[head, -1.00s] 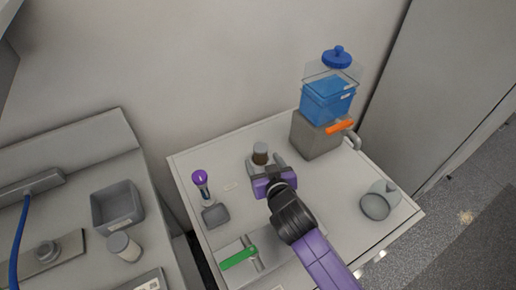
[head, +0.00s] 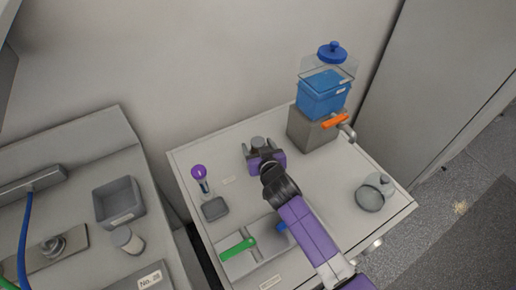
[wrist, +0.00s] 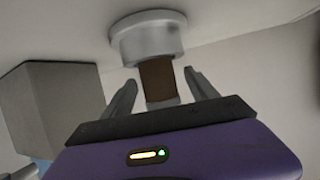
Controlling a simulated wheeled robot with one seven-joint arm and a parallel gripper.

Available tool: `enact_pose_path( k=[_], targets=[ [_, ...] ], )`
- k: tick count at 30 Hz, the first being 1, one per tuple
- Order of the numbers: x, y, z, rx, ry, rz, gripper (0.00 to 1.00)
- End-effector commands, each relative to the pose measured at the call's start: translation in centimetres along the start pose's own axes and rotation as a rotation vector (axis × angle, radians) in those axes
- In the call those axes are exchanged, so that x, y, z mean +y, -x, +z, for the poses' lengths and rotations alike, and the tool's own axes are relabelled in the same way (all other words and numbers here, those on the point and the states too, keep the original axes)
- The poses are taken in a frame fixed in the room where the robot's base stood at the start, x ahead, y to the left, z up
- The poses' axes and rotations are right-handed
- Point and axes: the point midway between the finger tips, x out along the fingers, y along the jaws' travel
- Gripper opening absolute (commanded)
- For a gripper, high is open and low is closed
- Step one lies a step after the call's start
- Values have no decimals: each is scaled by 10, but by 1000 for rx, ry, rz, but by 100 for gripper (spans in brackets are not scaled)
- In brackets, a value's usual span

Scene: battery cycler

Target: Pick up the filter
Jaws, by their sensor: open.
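A short brown cylinder with a grey end, which I take to be the filter, stands in a round grey holder (wrist: 148,38) on the table. In the wrist view the brown filter (wrist: 157,82) shows between the two fingertips, with a gap to each finger. In the head view only the grey top of the filter (head: 257,142) shows, just beyond my gripper (head: 263,153), which hides most of the holder. My gripper is open, also in the wrist view (wrist: 160,80), and holds nothing.
A blue water tank (head: 323,95) on a grey block with an orange lever (head: 334,121) stands at the back right. A purple-topped tube (head: 200,178) and small grey tray (head: 215,208) are to the left.

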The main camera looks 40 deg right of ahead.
Motion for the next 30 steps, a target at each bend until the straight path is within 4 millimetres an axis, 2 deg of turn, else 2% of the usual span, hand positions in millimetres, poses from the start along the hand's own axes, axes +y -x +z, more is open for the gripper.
enact_pose_path(
  k=[5,15,25,30],
  targets=[
    [0,0,0,0,0,0,66],
    [0,0,0,0,0,1,1],
    [0,2,-3,1,0,1,1],
    [0,7,-17,3,-2,1,1]
  ],
)
